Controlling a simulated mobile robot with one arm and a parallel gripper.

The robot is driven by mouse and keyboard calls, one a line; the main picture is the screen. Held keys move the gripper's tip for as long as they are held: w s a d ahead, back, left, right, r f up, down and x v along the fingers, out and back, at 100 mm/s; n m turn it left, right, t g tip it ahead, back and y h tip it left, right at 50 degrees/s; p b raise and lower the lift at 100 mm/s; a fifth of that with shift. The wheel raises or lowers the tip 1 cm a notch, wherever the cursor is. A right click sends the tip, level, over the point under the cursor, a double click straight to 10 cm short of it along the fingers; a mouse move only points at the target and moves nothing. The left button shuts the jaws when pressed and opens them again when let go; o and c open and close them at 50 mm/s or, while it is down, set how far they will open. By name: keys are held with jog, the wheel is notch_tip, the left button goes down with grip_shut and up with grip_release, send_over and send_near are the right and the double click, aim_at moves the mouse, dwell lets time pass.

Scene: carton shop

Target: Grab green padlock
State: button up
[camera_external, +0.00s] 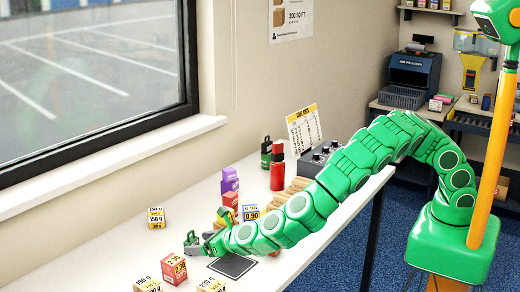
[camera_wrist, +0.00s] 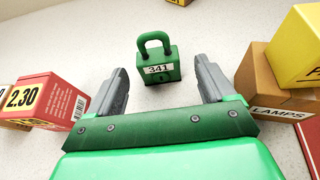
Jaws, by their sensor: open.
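The green padlock (camera_wrist: 158,66) stands upright on the white table, shackle up, with a white label reading 341 and a dark keyhole. In the wrist view it is just ahead of my gripper (camera_wrist: 160,85), roughly centred between the two grey fingers. The fingers are spread, with clear gaps on both sides and nothing held. In the external view the padlock (camera_external: 191,239) appears small at the left end of my arm, partly confused with the fingers there. My gripper is low over the table, reaching left.
A red 2.30 carton (camera_wrist: 50,98) is close on the left in the wrist view. An orange-brown LAMPS carton (camera_wrist: 268,90) and a yellow carton (camera_wrist: 300,45) are close on the right. More small cartons (camera_external: 156,217) stand about. Bare table lies beyond the padlock.

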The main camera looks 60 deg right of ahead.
aim_at(187, 242)
jog(key=shift+r+x, duration=0.2)
jog(key=shift+x, duration=2.65)
jog(key=shift+w+a, duration=0.1)
jog(key=c, duration=1.3)
jog(key=shift+r, duration=0.1)
